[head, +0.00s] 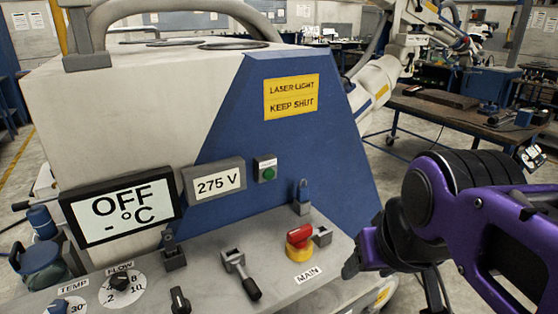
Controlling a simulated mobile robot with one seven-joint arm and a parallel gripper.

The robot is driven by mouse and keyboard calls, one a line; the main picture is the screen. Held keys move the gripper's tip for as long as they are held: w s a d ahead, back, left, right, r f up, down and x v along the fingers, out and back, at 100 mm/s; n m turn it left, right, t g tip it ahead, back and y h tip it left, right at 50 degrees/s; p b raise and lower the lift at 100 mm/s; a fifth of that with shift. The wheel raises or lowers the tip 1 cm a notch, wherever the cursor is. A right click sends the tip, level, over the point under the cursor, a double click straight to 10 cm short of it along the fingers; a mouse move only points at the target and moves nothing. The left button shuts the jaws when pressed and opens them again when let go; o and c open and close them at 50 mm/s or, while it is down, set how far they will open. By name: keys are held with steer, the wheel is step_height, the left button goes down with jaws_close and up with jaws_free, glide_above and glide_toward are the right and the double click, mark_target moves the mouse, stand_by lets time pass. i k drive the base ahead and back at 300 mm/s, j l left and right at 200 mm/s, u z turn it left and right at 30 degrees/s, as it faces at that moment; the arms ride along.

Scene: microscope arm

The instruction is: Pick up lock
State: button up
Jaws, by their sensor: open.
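The lock (303,189), a small blue padlock, stands upright on a grey metal bracket (301,208) at the back of the machine's control panel. My gripper (362,262) is at the lower right, at the end of my purple and black arm. It is open, with its dark fingertip over the panel's right edge, to the right of and nearer than the lock. It is apart from the lock. The rest of the gripper is partly hidden behind my arm.
On the panel, a red and yellow main switch (300,243) stands between the lock and the front edge. A metal lever (241,274) and knobs (120,280) are to the left. The blue sloped housing (290,150) rises behind the lock.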

mark_target(302, 193)
steer(key=i+l+u, duration=0.2)
steer(key=l, duration=0.15)
steer(key=i+l+u, duration=0.2)
steer(key=l, duration=0.2)
steer(key=l+u, duration=0.2)
steer(key=l, duration=0.15)
